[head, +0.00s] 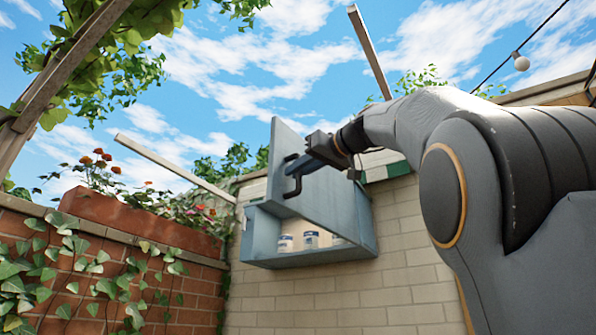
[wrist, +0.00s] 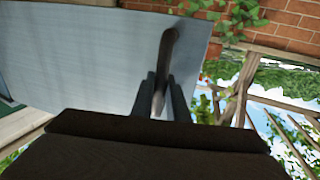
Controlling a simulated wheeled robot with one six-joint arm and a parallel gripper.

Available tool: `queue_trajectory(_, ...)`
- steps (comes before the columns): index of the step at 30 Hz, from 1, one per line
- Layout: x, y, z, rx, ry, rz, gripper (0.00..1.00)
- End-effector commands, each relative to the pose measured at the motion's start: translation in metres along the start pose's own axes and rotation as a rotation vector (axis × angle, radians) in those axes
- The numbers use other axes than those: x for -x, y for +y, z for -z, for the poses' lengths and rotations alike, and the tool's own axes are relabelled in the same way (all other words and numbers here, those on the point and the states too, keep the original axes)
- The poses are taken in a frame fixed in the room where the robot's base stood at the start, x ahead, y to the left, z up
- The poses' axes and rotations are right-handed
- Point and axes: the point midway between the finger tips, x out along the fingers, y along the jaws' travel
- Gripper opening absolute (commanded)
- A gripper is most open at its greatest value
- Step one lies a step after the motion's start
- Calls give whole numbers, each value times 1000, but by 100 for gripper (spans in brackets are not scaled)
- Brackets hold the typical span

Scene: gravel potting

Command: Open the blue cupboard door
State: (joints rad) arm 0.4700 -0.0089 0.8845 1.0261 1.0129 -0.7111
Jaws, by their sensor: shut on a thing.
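The blue cupboard (head: 262,240) hangs on the pale brick wall in the head view. Its blue door (head: 325,197) stands swung partly open, out from the cupboard, and also fills the left of the wrist view (wrist: 90,60). A dark curved handle (head: 291,183) is on the door, and it shows in the wrist view (wrist: 169,45). My gripper (wrist: 162,95) is shut on this handle, one finger on each side. In the head view the gripper is at the door's face, and its fingertips are hard to make out.
Several white jars (head: 311,240) stand inside the cupboard, partly hidden by the door. A wooden beam (head: 175,168) slopes down toward the wall behind the door.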

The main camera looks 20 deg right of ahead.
Motion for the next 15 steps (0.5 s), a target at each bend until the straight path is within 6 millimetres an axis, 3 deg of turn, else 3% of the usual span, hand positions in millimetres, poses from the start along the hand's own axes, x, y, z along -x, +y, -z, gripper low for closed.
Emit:
queue_trajectory(2, -1, -1, -2, -4, -5, 5, 0)
queue_trajectory(3, -1, -1, -2, -4, -5, 5, 19)
queue_trajectory(4, -1, -1, -2, -4, -5, 4, 22)
queue_trajectory(15, 6, 2, -1, -1, -1, -3, 22)
